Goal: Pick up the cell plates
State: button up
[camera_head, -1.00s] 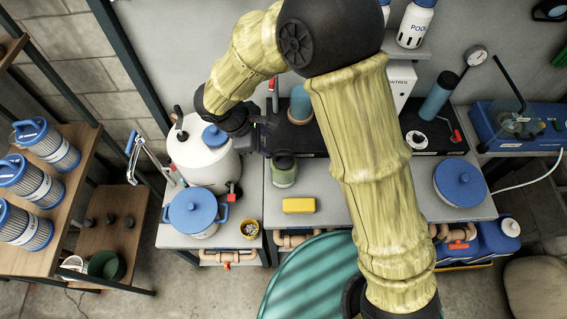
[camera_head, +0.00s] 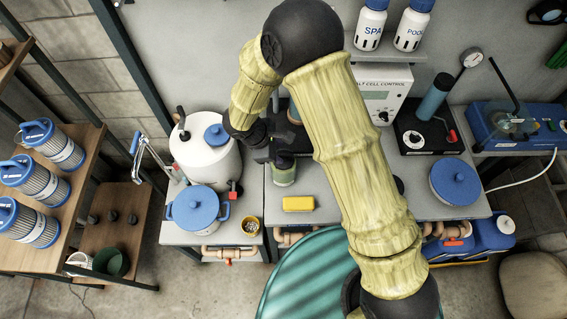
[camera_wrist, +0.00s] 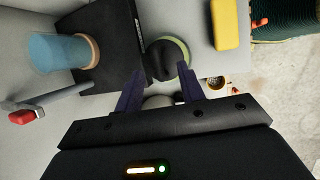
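I cannot single out the cell plates with certainty in either view. A green-rimmed jar with a dark rounded top (camera_head: 283,172) stands on the grey bench; it also shows ahead of the fingers in the wrist view (camera_wrist: 181,50). My gripper (camera_wrist: 161,78) is open, its two dark fingers apart with nothing held between them. In the head view my gripper (camera_head: 262,150) is just left of the jar's top, partly hidden by my wrist. A translucent blue cylinder on a tan base (camera_wrist: 62,53) stands on a black base at the left of the wrist view.
A yellow block (camera_head: 298,204) lies right of the jar. A control box (camera_head: 378,92) is behind my arm. Filter cartridges (camera_head: 40,185) fill the left shelf.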

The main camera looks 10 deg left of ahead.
aim_at(282, 153)
jog(key=shift+p+x, duration=0.55)
jog(key=shift+x, duration=1.1)
jog(key=shift+w, duration=0.15)
jog(key=shift+r, duration=0.1)
grip_shut()
